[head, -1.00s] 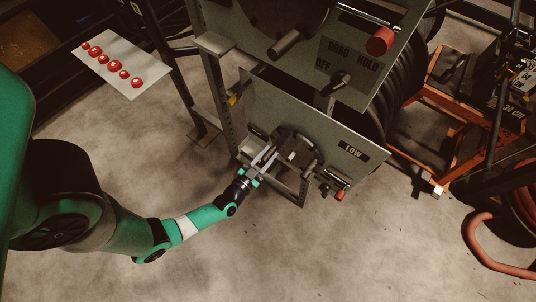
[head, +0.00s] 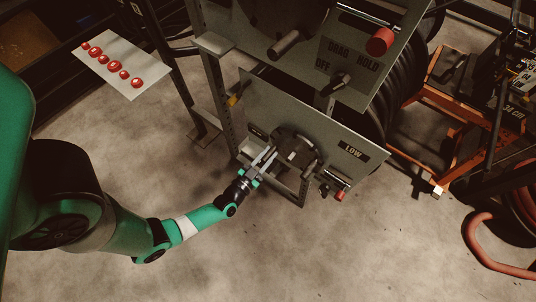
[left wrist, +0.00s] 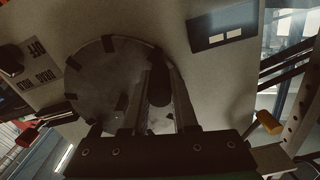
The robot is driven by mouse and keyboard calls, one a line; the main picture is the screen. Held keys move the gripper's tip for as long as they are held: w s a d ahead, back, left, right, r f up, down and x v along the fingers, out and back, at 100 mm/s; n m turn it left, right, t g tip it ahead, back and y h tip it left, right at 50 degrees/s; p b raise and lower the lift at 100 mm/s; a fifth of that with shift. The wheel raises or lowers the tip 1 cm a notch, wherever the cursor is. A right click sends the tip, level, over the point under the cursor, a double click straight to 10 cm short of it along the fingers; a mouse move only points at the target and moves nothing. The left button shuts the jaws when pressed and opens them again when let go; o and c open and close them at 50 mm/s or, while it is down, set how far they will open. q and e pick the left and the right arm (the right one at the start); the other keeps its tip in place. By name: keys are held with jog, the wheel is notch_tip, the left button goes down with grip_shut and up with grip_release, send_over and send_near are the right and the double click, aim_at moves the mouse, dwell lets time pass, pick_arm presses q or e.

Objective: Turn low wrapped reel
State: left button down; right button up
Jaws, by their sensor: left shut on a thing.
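Shadow hides the exact contact. My right gripper is in neither view.
An upper panel carries a dark handle (head: 286,44), a red knob (head: 380,41) and a "DRAG HOLD OFF" selector (head: 340,82). A red-tipped lever (head: 338,195) is right of the disc. Red buttons line a white plate (head: 122,66). The foreground floor is clear.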

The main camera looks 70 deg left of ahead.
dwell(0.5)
pick_arm(q)
jog(key=shift+r+p, duration=0.35)
jog(key=shift+p, duration=0.1)
jog(key=shift+m, duration=0.3)
jog(key=shift+a, duration=0.1)
jog(key=c, duration=0.7)
grip_release()
jog(key=shift+f, duration=0.1)
jog(key=shift+s, duration=0.15)
